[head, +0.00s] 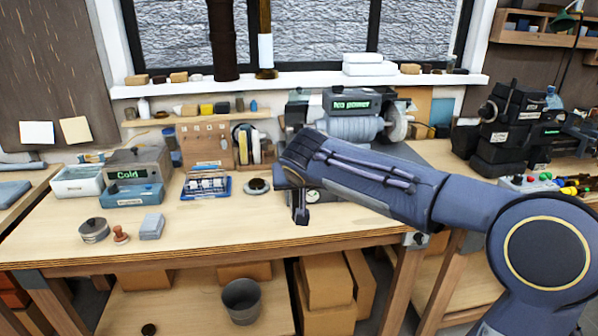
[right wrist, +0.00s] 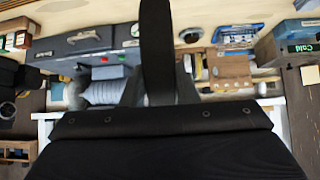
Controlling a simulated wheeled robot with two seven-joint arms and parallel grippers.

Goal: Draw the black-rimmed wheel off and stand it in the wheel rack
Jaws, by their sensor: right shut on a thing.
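The bench grinder (head: 352,128) stands at the back of the bench, its display reading "No power". A pale wheel (head: 398,127) shows on its right end; its left end is partly hidden by my right arm. The wooden wheel rack (head: 268,160) stands left of the grinder and holds wheels, including a dark-rimmed disc (head: 239,138). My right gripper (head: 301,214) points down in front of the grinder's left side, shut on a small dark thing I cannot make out. In the right wrist view a black upright strip hides the middle. My left gripper is out of view.
The front middle of the bench is clear. Black equipment (head: 500,135) stands at right.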

